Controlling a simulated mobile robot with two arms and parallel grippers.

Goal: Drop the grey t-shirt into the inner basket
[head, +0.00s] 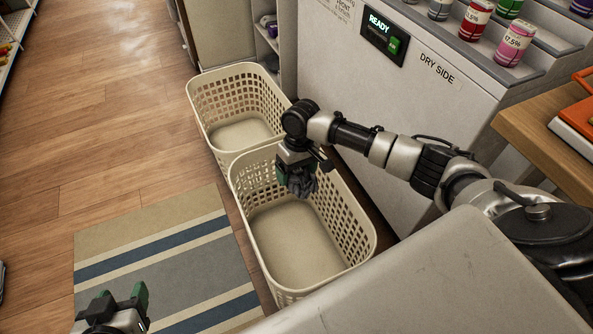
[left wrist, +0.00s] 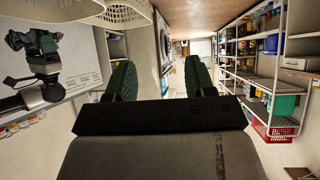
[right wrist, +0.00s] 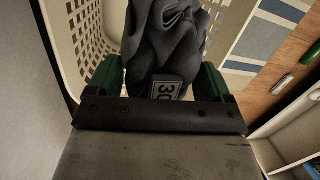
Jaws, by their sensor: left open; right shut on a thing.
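The grey t-shirt (head: 301,185) is a dark, crumpled bundle hanging from my right gripper (head: 298,168). In the right wrist view the t-shirt (right wrist: 163,40) is pinched between the green fingers, with a printed label showing. It hangs above the nearer cream basket (head: 300,292), toward that basket's far end. A second, similar cream basket (head: 205,125) stands just beyond it. Both baskets look empty where I can see inside. I cannot tell from the pictures which one is called inner. My left gripper (head: 122,297) is open and empty at the lower left, above the mat.
A white cabinet (head: 335,85) marked DRY SIDE stands right of the baskets, with cans (head: 514,43) on its stepped top. A wooden surface (head: 530,120) with an orange item is at right. A striped mat (head: 160,235) and open wooden floor lie left.

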